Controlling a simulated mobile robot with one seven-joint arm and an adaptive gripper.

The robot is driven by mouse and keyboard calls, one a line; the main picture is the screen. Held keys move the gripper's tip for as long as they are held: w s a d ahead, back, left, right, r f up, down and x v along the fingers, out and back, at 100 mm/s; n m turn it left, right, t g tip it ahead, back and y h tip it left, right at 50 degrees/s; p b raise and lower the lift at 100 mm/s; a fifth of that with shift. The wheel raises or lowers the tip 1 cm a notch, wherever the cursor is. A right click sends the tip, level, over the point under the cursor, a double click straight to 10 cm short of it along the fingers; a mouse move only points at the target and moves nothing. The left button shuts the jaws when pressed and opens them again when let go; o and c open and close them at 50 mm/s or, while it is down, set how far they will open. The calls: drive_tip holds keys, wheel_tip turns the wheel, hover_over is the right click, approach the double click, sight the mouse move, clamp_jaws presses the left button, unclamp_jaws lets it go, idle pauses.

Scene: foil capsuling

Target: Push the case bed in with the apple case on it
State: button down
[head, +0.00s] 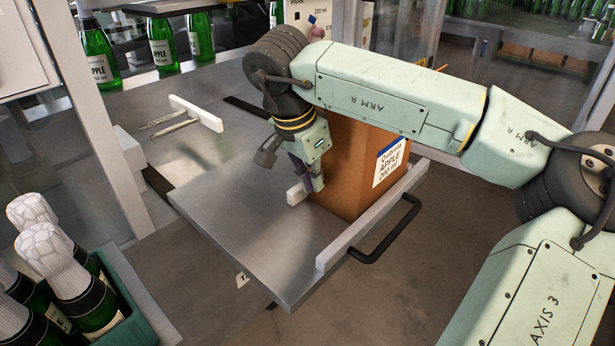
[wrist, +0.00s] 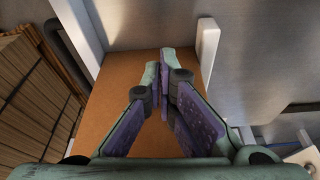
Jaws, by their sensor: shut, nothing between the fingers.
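The apple case (head: 348,170) is a brown carton with a white APPLE 200 ml label. It stands upright on the case bed (head: 240,235), a grey metal plate with a white rail (head: 355,228) and a black handle (head: 395,240) along its near right edge. My gripper (head: 316,186) points down beside the case's left side, by a small white block (head: 297,193). In the wrist view my gripper (wrist: 161,70) is shut and empty, in front of the case's brown surface (wrist: 115,85). Whether it touches the case is unclear. My arm hides part of the case.
A green crate (head: 135,285) of foil-topped bottles stands at the lower left. Another white block with two metal rods (head: 185,120) lies behind the bed. Bottles (head: 165,48) stand on a shelf at the back. In the wrist view, stacked cardboard (wrist: 35,90) shows at left.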

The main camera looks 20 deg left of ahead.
drive_tip(key=shift+w, duration=0.1)
drive_tip(key=shift+w+d+r, duration=0.1)
drive_tip(key=shift+w+d, duration=0.3)
drive_tip(key=shift+w, duration=0.4)
drive_tip(key=shift+s+a, duration=0.15)
drive_tip(key=shift+s, duration=0.15)
drive_tip(key=s, duration=0.1)
drive_tip(key=s+a, duration=0.1)
drive_tip(key=shift+s+a, duration=0.2)
drive_tip(key=shift+s, duration=0.2)
drive_tip(key=v, duration=1)
drive_tip(key=shift+s+b, duration=0.35)
drive_tip(key=shift+s, duration=0.05)
